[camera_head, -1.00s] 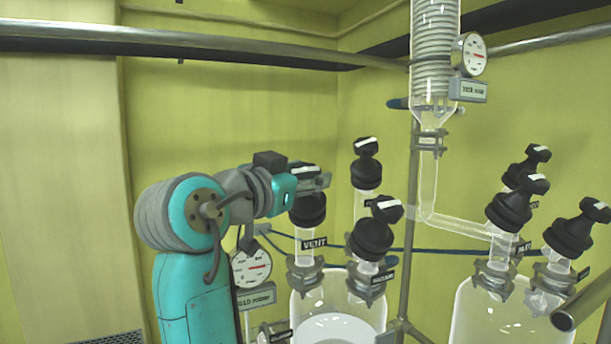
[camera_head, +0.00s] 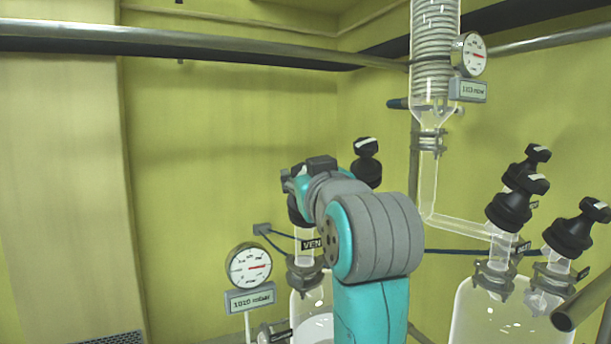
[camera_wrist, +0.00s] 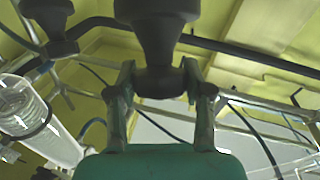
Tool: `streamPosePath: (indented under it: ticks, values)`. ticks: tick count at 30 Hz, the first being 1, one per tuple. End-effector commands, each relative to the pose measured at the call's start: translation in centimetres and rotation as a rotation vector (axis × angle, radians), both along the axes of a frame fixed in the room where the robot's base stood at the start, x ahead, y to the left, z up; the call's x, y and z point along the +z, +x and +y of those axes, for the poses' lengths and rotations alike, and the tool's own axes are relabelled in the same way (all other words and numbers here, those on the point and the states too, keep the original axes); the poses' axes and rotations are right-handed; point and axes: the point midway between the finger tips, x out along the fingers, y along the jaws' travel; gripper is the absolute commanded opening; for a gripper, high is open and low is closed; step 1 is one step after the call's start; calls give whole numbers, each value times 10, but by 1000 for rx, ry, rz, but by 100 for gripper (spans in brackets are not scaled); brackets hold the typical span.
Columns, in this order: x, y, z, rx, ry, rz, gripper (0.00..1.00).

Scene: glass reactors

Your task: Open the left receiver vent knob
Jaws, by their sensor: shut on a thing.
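The left receiver (camera_head: 310,300) is a clear glass vessel at lower centre in the head view, partly hidden by my arm. Its vent knob (camera_head: 297,213) is black and sits upright on a glass neck above a partly covered VENT label (camera_head: 311,244). My gripper (camera_head: 291,184) is at the top of this knob and hides its handle. In the wrist view the black vent knob (camera_wrist: 160,82) stands between the two fingers, which are shut on it. How far the handle is turned cannot be seen.
Another black knob (camera_head: 367,162) stands close behind my wrist. A round gauge (camera_head: 249,266) is left of the receiver. At right are several black knobs (camera_head: 510,207) on a second glass vessel (camera_head: 495,315). A coil condenser (camera_head: 433,60) hangs above. The left wall side is clear.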

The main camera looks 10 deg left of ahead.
Motion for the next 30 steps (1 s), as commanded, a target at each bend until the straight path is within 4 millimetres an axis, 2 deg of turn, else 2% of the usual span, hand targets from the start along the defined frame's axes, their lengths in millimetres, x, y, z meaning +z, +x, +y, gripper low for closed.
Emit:
streamPosePath:
  ticks: [15,30]
  values:
    - [0,2,-1,373,-224,-17,16]
    - [0,1,0,518,-307,-25,16]
